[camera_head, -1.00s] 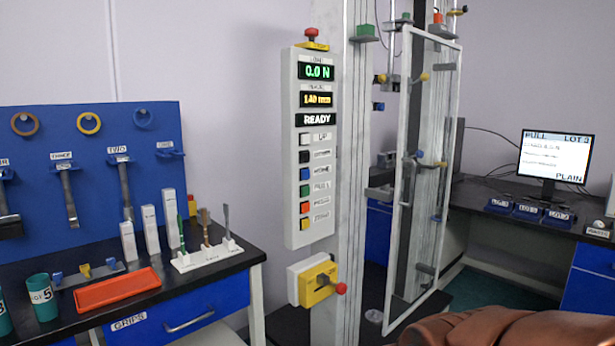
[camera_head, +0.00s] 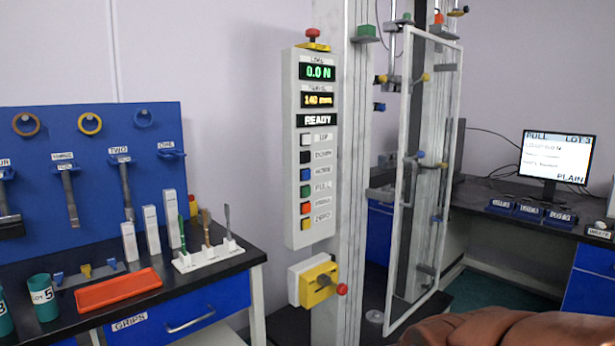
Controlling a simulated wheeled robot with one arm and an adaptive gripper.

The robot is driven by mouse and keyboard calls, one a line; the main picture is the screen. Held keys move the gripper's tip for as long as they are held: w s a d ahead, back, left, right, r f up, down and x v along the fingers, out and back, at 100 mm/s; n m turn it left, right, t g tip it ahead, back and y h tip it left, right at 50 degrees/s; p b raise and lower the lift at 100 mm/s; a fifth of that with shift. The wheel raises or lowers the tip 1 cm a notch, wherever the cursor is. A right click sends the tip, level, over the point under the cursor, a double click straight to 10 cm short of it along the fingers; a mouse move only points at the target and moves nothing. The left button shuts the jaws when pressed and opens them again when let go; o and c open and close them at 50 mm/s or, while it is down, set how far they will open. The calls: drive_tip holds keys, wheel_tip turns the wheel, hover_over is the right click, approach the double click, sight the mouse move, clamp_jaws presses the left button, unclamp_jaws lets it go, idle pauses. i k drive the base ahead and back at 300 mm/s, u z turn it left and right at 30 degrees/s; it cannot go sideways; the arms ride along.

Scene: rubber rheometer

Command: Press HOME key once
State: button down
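The control panel (camera_head: 292,150) is mounted on the left side of the tall machine column. Its displays read 0.0 N, about 140 mm, and READY. A column of coloured keys runs below them. The HOME key (camera_head: 306,174) is the blue one, third from the top, under the UP and DOWN keys. Nothing touches or covers it. My gripper is not in view. A brown-red rounded shape, which I cannot identify for sure, shows at the bottom right edge.
A clear guard door (camera_head: 403,200) stands right of the column. A yellow switch box (camera_head: 318,284) with a red knob sits below the panel. A bench with an orange tray (camera_head: 118,289) and blue tool board (camera_head: 90,125) is at left. A monitor (camera_head: 555,157) stands at right.

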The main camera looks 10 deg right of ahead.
sight(306, 174)
drive_tip(key=k, duration=0.5)
drive_tip(key=u, duration=1.65)
drive_tip(key=i, duration=1.1)
drive_tip(key=z, duration=1.2)
